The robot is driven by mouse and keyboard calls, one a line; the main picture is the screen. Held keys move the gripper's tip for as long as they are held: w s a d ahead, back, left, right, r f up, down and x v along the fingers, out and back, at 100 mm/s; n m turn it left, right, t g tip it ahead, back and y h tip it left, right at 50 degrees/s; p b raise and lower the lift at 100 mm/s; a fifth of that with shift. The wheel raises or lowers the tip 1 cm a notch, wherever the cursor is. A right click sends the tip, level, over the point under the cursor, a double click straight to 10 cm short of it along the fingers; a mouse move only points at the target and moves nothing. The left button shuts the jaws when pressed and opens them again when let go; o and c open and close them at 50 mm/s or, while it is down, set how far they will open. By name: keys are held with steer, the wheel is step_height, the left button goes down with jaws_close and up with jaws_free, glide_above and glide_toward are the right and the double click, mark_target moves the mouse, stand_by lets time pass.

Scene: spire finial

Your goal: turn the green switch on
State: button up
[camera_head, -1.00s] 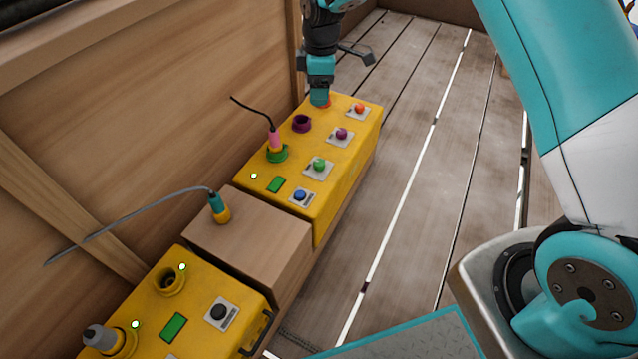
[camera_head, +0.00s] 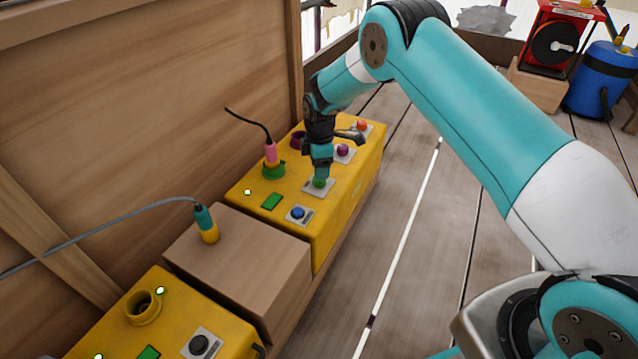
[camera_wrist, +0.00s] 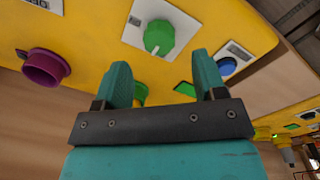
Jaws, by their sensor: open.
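The green switch (camera_wrist: 159,37) is a round knob on a pale square plate, on top of the yellow box (camera_head: 352,192). In the head view the green switch (camera_head: 319,183) shows just below my gripper (camera_head: 321,170), which partly covers its plate. In the wrist view my gripper (camera_wrist: 161,80) is open, with its two teal fingers apart and nothing between them at their tips. The knob lies beyond the fingertips, between their lines, and looks apart from them. I cannot tell the exact height of the gap.
A blue knob (camera_head: 297,213), a purple knob (camera_head: 343,150) and a red-orange knob (camera_head: 362,126) sit in the same row. A pink plug (camera_head: 271,153) with a black cable stands in a green socket behind.

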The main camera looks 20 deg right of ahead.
step_height(320, 180, down, 5)
steer(key=shift+w+f+b, duration=0.1)
steer(key=shift+w+b, duration=0.05)
steer(key=shift+b, duration=0.6)
steer(key=c, duration=0.9)
